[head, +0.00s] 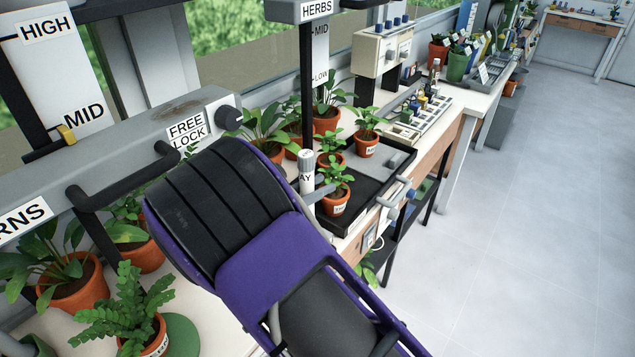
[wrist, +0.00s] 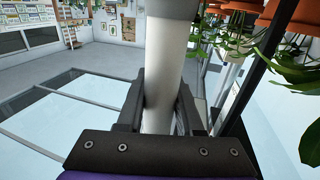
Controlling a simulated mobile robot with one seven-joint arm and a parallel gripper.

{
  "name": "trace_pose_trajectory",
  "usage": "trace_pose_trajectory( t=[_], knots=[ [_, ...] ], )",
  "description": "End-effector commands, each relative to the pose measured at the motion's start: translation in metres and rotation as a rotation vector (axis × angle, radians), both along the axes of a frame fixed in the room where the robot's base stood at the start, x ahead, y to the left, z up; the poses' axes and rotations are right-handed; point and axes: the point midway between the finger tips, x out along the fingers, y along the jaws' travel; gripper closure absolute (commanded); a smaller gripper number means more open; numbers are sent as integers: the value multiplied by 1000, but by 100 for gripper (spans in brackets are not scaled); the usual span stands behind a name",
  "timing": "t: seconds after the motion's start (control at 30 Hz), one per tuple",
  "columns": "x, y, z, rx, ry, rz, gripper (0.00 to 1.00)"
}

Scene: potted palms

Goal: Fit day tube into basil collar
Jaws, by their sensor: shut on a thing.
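The day tube (head: 306,170) is a pale upright cylinder with a grey cap; only the letters "AY" of its label show in the head view. In the wrist view the tube (wrist: 163,85) stands between the two dark fingers of my gripper (wrist: 160,110), which is shut on it. In the head view my purple and black arm hides most of the gripper. The tube appears in front of the tray with herb pots (head: 390,165). I cannot make out a basil collar; no readable label names basil.
A HERBS sign (head: 317,9) tops a black post (head: 307,85) close behind the tube. A grey FREE LOCK beam (head: 150,130) with black handles lies left. Potted plants, including a fern (head: 125,305), crowd the bench. The floor (head: 530,220) at right is clear.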

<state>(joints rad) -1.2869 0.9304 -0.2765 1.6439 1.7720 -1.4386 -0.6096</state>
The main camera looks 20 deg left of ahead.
Motion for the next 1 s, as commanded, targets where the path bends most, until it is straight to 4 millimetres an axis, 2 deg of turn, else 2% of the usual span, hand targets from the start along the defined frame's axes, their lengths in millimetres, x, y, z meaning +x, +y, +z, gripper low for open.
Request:
trace_pose_trajectory(
  t=[0.1, 0.3, 1.0],
  knots=[
    [0, 0, -15, -1, 0, 0, 100],
    [0, 0, -24, 0, -1, 1, 100],
    [0, 0, -24, 0, 0, 0, 100]
  ],
)
